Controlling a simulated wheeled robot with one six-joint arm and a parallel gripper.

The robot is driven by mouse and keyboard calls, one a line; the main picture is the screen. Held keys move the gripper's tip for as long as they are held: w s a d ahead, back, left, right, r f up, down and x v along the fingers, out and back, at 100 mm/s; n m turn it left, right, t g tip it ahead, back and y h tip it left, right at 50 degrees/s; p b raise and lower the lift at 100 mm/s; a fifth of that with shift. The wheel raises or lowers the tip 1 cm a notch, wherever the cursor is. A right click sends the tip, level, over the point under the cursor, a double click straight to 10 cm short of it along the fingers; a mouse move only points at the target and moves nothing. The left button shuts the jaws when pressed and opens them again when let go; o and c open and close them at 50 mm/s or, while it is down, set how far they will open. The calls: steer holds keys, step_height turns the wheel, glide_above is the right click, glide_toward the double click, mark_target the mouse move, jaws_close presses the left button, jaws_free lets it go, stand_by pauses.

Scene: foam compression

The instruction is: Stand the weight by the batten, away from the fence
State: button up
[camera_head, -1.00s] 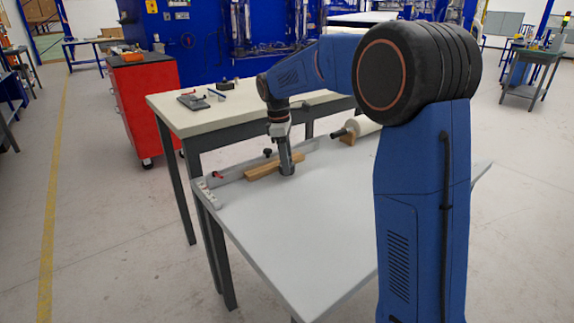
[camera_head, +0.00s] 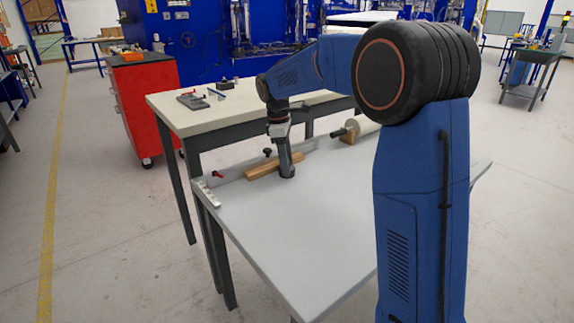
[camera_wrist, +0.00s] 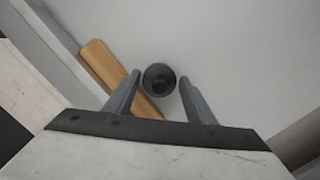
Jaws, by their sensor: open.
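The weight (camera_wrist: 160,79) shows from above as a dark round shape between the open fingers of my gripper (camera_wrist: 160,80) in the wrist view. It is on the white table beside the wooden batten (camera_wrist: 103,66), on the side away from the fence (camera_wrist: 62,38). I cannot tell whether it touches the batten. In the head view my gripper (camera_head: 286,166) points down at the near side of the batten (camera_head: 261,170). The pale fence (camera_head: 229,176) runs behind the batten. The fingers largely hide the weight there.
A black knob (camera_head: 267,153) stands by the fence, and a red part (camera_head: 219,175) is near its left end. A pale roll (camera_head: 362,125) lies at the back right. The table front (camera_head: 300,235) is clear. A second table (camera_head: 185,121) stands behind.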

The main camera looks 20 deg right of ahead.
step_height(320, 180, up, 11)
steer(key=a, duration=0.1)
steer(key=shift+w+a, duration=0.25)
steer(key=shift+w, duration=0.1)
